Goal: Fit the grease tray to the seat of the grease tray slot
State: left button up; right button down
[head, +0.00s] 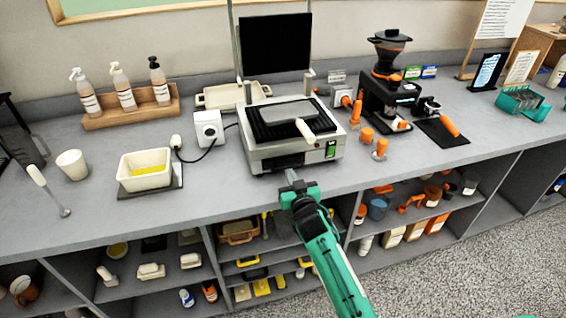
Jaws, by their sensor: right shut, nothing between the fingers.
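The panini toaster (258,155) stands on the grey counter, a light box with a dark top and a white handle. A dark strip (284,162) runs low along its front face, where the grease tray slot appears to be. I cannot tell the grease tray apart from the slot at this size. My right gripper (291,176) is shut and empty, just in front of the toaster's front face near that strip. Whether its tips touch the toaster is unclear. My left gripper is not in view.
A white tub (146,179) with yellow contents and a white socket box (208,130) with a black cord are left of the toaster. Orange-handled tools and a coffee grinder (390,85) stand right. The counter's front edge and open shelves (160,285) lie below.

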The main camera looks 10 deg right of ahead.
jog(key=shift+s+p, duration=0.35)
jog(key=shift+s, duration=0.2)
jog(key=s+p, duration=0.2)
jog(key=s, duration=0.3)
jog(key=shift+s+d, duration=0.1)
jog(key=shift+s, duration=0.3)
